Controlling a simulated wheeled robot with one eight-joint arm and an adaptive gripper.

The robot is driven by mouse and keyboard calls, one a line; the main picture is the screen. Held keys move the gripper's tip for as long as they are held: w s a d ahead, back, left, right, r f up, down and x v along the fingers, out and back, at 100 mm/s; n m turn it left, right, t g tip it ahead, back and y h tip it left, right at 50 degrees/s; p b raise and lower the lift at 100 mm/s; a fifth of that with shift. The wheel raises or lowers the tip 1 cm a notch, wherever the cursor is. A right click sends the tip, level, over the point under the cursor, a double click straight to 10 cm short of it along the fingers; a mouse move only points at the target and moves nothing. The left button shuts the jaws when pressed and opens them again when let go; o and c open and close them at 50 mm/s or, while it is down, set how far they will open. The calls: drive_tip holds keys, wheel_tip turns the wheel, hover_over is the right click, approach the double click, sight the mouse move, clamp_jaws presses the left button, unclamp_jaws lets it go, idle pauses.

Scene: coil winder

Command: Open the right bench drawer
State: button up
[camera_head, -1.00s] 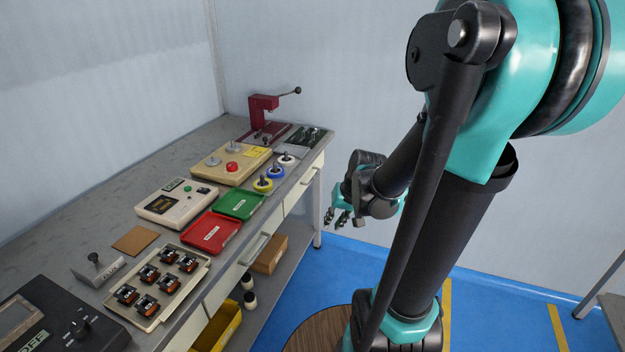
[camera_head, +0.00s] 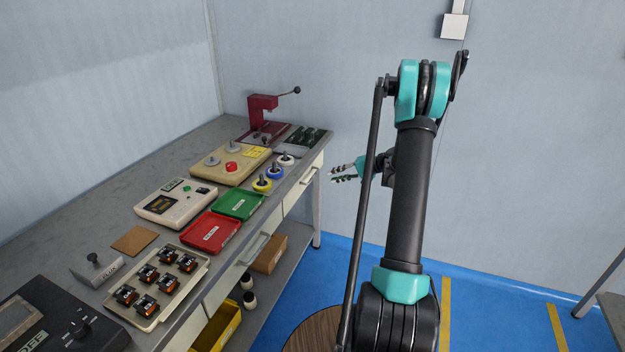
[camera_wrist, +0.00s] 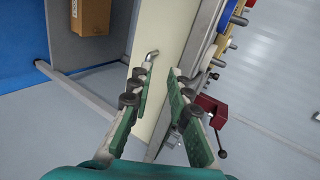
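The right bench drawer (camera_head: 301,187) has a cream front below the far right part of the bench top and looks closed. In the wrist view its cream front (camera_wrist: 168,28) runs between my fingers. A grey bar handle (camera_wrist: 152,53) stands out from it near the tip of my left-hand finger, which partly hides it. My gripper (camera_head: 337,175) is just right of the drawer front in the head view, fingers pointing left towards it. In the wrist view my gripper (camera_wrist: 160,80) is open, with nothing between the fingers; contact with the handle cannot be told.
The left drawer (camera_head: 226,280) with its handle (camera_head: 254,248) is nearer. Spools (camera_head: 274,172) and a red press (camera_head: 263,112) stand on the bench top. A cardboard box (camera_head: 270,254) and a yellow bin (camera_head: 218,328) sit on the lower shelf. The floor to the right is open.

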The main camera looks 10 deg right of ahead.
sight(312, 178)
drive_tip(key=w+d+f+t+y, duration=0.2)
drive_tip(key=w+d+f+y, duration=0.1)
drive_tip(key=w+d+f, duration=0.3)
drive_tip(key=shift+m, duration=0.4)
drive_tip(key=x, duration=1.5)
drive_tip(key=shift+s+a, duration=0.15)
drive_tip(key=shift+a, duration=0.2)
drive_tip(key=shift+c, duration=0.2)
clamp_jaws()
